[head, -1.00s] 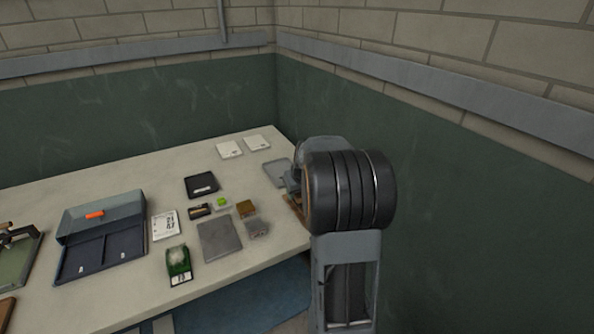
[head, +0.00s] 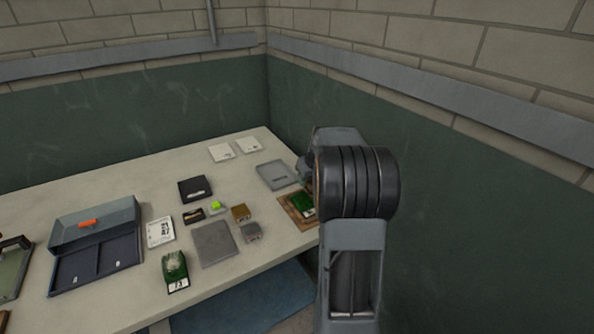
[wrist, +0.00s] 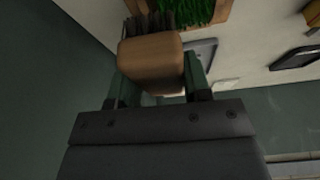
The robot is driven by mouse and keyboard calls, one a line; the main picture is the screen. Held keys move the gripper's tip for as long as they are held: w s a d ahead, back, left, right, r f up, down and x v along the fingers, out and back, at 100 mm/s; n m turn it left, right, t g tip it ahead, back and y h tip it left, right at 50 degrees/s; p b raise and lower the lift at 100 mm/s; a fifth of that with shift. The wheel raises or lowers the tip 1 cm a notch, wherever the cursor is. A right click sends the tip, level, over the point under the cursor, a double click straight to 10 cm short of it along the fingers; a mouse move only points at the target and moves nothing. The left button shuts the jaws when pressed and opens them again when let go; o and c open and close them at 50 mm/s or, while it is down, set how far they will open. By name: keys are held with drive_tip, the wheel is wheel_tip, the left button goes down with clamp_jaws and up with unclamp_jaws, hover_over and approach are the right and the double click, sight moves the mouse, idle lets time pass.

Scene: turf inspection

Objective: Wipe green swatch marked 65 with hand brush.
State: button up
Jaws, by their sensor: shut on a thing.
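My gripper (wrist: 155,82) is shut on the hand brush (wrist: 150,58), a tan wooden block with dark bristles pointing away from me. In the wrist view, a green turf swatch (wrist: 187,8) in a wooden frame lies just beyond the bristles; I cannot tell whether they touch. In the head view, this green swatch (head: 303,204) sits in a brown tray (head: 287,206) at the table's right edge, partly behind my arm. Its number is not readable. Another green swatch (head: 174,267), with whitish matter on it and a label reading 13, lies at the front. My arm hides the brush in the head view.
A grey plate (head: 213,244), small blocks (head: 241,212), a black tray (head: 195,189) and a grey tray (head: 277,174) lie nearby. A blue-grey divided box (head: 96,249) stands left. The green wall (head: 450,235) is close on the right. Bare table lies at the back left.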

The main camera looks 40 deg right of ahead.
drive_tip(key=shift+r+p, duration=1.45)
drive_tip(key=shift+r, duration=1)
drive_tip(key=shift+f, duration=0.1)
